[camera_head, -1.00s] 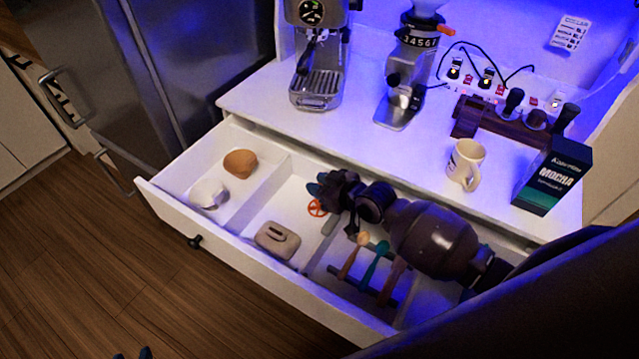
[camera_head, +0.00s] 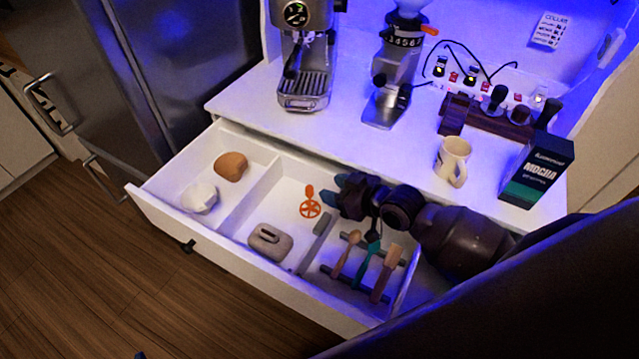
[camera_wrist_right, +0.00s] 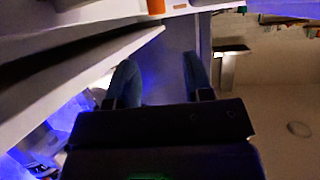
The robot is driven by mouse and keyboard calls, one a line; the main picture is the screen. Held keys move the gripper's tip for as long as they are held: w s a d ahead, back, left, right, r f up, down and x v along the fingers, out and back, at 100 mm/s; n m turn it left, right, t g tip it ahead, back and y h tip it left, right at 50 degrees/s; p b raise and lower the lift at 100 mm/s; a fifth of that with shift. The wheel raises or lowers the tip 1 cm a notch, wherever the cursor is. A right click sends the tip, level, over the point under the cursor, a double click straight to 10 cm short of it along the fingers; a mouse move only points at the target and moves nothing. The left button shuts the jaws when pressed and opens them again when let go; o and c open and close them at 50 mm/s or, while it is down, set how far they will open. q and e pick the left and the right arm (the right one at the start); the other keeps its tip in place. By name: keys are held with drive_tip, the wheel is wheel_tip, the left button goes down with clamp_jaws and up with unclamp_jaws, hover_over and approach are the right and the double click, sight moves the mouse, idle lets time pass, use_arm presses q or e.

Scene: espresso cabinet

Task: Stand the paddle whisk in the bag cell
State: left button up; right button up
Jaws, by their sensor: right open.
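An orange tool with a round spoked head and short handle, which looks like the paddle whisk (camera_head: 310,208), is in the drawer's middle cell. The bag cell (camera_head: 246,196) appears to be the left cell, holding a brown bag-like lump (camera_head: 231,166) and a white crumpled one (camera_head: 199,198). My right gripper (camera_head: 334,190) is open, just right of the orange tool and apart from it. Its empty blue fingers (camera_wrist_right: 160,82) show in the right wrist view, with a bit of orange at the top edge. Only a blue tip of what seems my left gripper (camera_head: 140,355) shows.
A beige slotted block (camera_head: 270,241) is in the middle cell's front. A wooden spoon (camera_head: 345,255), a teal tool (camera_head: 367,262) and a brush-like tool (camera_head: 386,275) lie on dark bars at right. A mug (camera_head: 452,160) and mocha box (camera_head: 537,170) stand on the counter.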

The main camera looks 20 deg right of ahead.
drive_tip(key=shift+v, duration=2)
drive_tip(key=shift+a, duration=0.1)
